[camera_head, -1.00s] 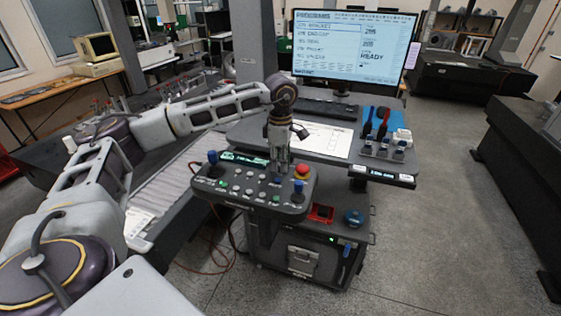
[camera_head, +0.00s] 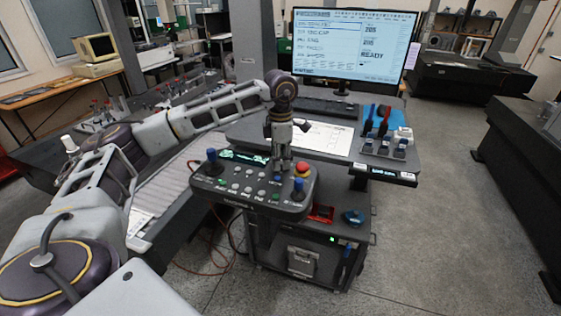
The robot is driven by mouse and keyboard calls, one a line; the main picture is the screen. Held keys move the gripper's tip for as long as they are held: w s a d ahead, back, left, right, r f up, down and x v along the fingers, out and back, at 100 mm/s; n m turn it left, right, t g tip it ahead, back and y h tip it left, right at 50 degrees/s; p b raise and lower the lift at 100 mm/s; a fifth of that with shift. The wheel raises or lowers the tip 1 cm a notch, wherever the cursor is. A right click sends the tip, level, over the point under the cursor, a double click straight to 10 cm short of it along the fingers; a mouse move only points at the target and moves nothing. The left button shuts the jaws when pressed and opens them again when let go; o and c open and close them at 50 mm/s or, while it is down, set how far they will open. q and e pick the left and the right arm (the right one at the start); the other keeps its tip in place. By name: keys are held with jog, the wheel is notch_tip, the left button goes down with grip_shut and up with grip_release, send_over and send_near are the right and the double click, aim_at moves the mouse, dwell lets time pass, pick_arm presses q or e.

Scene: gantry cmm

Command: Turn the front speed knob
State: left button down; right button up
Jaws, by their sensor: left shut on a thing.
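My left gripper (camera_head: 280,174) points straight down onto the panel's back right part, just left of the red button. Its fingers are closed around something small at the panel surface. The front speed knob is largely hidden by the fingers, and I cannot make out its marking or angle. My right gripper is out of view.
Behind the panel are a desk with a white sheet (camera_head: 324,139), a keyboard and a large monitor (camera_head: 352,46). A cart with a red tray (camera_head: 321,213) is below.

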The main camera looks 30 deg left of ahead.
pick_arm(q)
jog(key=shift+n, duration=0.8)
jog(key=shift+n+b, duration=0.3)
jog(key=shift+n, duration=1.6)
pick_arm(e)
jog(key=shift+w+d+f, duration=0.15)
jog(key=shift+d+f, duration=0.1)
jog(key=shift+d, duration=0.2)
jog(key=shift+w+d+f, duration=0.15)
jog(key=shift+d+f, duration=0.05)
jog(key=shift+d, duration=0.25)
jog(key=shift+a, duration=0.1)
